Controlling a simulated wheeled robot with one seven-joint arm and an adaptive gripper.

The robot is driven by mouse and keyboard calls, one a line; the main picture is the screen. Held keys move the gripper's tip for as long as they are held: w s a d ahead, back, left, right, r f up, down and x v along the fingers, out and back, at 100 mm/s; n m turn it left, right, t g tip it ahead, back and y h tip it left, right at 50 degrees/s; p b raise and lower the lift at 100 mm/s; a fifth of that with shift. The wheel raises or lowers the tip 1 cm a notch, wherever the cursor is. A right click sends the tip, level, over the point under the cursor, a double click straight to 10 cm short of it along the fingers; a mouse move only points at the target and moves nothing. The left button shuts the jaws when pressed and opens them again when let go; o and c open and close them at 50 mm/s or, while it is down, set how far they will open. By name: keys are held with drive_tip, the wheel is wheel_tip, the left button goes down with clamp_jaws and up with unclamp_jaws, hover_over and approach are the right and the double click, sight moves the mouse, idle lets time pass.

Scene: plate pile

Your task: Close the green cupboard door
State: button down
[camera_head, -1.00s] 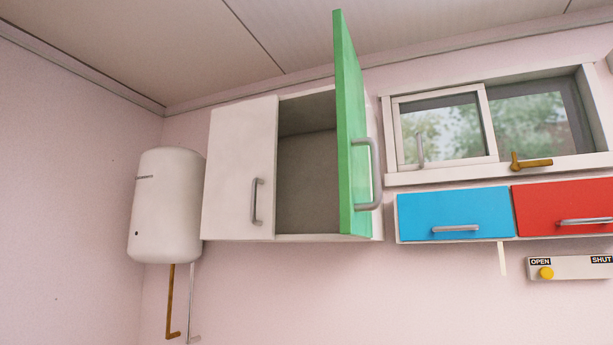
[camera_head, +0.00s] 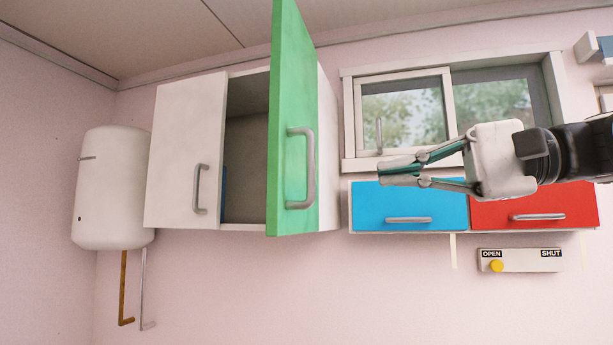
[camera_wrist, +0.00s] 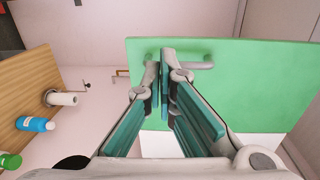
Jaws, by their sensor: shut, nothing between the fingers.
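The green cupboard door (camera_head: 290,90) stands wide open, sticking out from the wall cupboard, with a grey bar handle (camera_head: 309,168) on its outer face. The cupboard's interior (camera_head: 246,160) shows to the left of the door. My gripper (camera_head: 383,174) is shut and empty. In the head view it is to the right of the door, pointing left toward it, with a gap in the picture. In the wrist view the green door (camera_wrist: 265,90) fills the right and middle, and my fingertips (camera_wrist: 159,54) overlap the handle in the picture. Contact cannot be told.
A white cupboard door (camera_head: 185,150) is shut at the left, beside a white boiler (camera_head: 110,190). A blue drawer (camera_head: 405,205) and a red drawer (camera_head: 540,207) sit below the window. A panel with a yellow button (camera_head: 497,266) is underneath.

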sight(280, 160)
drive_tip(key=shift+y, duration=0.5)
drive_tip(key=r+p+x, duration=0.1)
drive_tip(key=x, duration=0.3)
drive_tip(key=p+x, duration=0.1)
drive_tip(key=x, duration=0.3)
drive_tip(key=r+x, duration=0.1)
drive_tip(key=x, duration=0.3)
drive_tip(key=shift+w+a+r+p, duration=0.2)
drive_tip(key=shift+w+r+p, duration=0.1)
drive_tip(key=shift+w+p, duration=0.15)
drive_tip(key=shift+a, duration=0.1)
